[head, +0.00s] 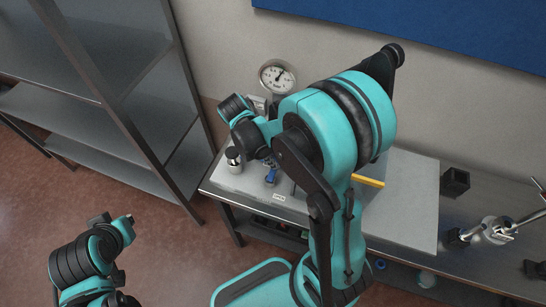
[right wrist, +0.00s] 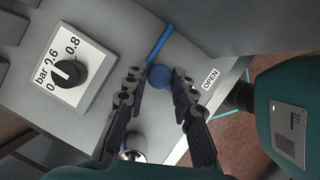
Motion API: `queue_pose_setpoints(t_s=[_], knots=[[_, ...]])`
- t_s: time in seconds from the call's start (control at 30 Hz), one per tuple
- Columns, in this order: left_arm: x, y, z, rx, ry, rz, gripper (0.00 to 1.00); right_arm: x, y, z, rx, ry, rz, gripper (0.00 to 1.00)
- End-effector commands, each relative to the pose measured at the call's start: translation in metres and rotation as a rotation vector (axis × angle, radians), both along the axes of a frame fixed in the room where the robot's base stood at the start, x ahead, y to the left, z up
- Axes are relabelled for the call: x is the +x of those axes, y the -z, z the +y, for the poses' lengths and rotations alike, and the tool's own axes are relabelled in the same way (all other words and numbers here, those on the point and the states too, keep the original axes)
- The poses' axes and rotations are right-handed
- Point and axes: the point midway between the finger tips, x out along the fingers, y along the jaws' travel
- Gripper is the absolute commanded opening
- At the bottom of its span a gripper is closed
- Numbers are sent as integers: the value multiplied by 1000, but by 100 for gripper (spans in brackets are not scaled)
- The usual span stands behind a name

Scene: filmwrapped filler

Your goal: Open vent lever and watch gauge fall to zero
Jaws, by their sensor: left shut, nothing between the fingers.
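The round pressure gauge (head: 277,76) stands at the back of the bench, against the wall; its reading is too small to tell. The blue vent lever (head: 271,176) is on the grey panel. In the right wrist view its round blue hub (right wrist: 160,77) and thin blue arm (right wrist: 160,45) show, with an OPEN label (right wrist: 210,78) to the right. My right gripper (right wrist: 155,73) is open, its fingertips on either side of the hub; contact cannot be told. My left gripper (head: 113,220) is shut and empty, low at the left, away from the bench.
A black dial knob (right wrist: 70,73) on a bar scale is left of the lever. A yellow bar (head: 368,181) and black box (head: 455,181) lie right. Metal shelving (head: 130,110) is left.

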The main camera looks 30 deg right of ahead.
Motion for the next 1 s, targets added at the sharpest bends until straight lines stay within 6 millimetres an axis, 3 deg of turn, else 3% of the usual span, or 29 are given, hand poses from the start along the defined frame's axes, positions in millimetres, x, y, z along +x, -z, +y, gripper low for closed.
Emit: queue_pose_setpoints(t_s=[0.47,1.0], knots=[[0,4,0,0,0,0,0,-3,1,-4,1,108,0,0],[0,15,0,0,0,0,0,-22,1,-14,1,577,0,0]])
